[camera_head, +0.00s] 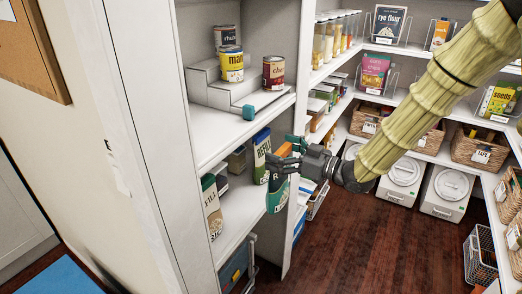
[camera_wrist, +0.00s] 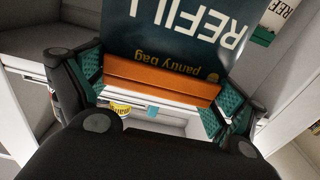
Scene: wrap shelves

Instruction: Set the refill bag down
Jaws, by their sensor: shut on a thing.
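The refill bag is dark teal with white lettering and an orange band (camera_wrist: 165,82). Its body (camera_wrist: 180,35) fills the top of the wrist view, lettering upside down. In the head view the bag (camera_head: 279,193) hangs below my gripper (camera_head: 285,165), near the front right edge of the lower shelf (camera_head: 234,226). My gripper is shut on the bag at its orange band, fingers on both sides (camera_wrist: 155,95). I cannot tell whether the bag's bottom touches the shelf.
The upper shelf (camera_head: 225,128) holds cans on a stepped riser (camera_head: 222,88).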

